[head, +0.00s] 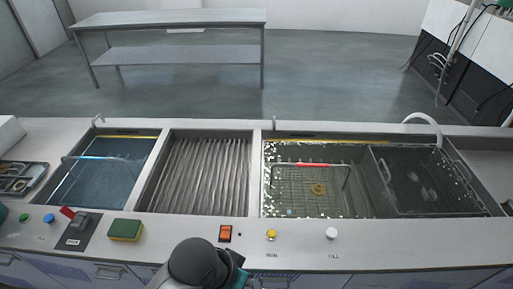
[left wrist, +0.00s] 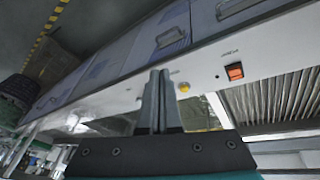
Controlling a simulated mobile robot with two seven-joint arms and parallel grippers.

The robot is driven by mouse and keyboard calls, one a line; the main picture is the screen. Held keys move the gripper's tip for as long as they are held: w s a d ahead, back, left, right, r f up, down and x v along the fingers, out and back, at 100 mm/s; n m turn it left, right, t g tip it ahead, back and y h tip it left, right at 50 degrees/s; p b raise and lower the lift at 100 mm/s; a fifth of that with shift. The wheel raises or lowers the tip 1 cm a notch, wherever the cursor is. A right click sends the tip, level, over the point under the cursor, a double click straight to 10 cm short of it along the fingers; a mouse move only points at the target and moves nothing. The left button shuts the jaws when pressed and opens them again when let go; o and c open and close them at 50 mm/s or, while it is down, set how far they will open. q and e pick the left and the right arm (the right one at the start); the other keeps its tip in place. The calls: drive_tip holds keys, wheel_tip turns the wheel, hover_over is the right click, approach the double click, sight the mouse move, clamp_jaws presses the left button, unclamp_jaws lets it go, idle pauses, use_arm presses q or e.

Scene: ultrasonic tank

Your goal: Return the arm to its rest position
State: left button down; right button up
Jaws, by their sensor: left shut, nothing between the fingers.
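My left arm (head: 195,262) shows at the bottom centre of the head view, in front of the tank counter's front edge. A teal part of its wrist peeks out at its right side, and the fingers are hidden or below the frame. In the left wrist view my left gripper (left wrist: 157,72) has its two grey fingers together, with nothing between them. The fingers point toward the counter front, apart from any loose object. My right gripper is in neither view.
The counter (head: 390,255) carries an orange switch (head: 225,233), a yellow button (head: 271,234) and a green-yellow sponge (head: 126,230) near my arm. Behind are a blue-liquid tank (head: 100,170), a ribbed basin (head: 198,175), and a tank with a red-handled basket (head: 312,165).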

use_arm(q)
drive_tip(key=s+a+r+n+t+y, duration=0.1)
drive_tip(key=s+a+n+y, duration=0.15)
drive_tip(key=a, duration=0.45)
drive_tip(key=s+a+r+n+y, duration=0.1)
drive_tip(key=s+a+r, duration=0.1)
drive_tip(key=s+a, duration=0.3)
wheel_tip(320, 180, down, 31)
drive_tip(key=s+a+g+b, duration=0.1)
drive_tip(key=a+b, duration=0.1)
drive_tip(key=b, duration=0.7)
drive_tip(key=s+a+f+b, duration=0.1)
drive_tip(key=s+f+b, duration=0.3)
drive_tip(key=s+f, duration=0.3)
drive_tip(key=s+a+f+g+b, duration=0.1)
drive_tip(key=s+f+b, duration=0.4)
drive_tip(key=f, duration=1.1)
drive_tip(key=s, duration=0.3)
drive_tip(key=shift+s+a+f, duration=0.15)
drive_tip(key=shift+s, duration=0.15)
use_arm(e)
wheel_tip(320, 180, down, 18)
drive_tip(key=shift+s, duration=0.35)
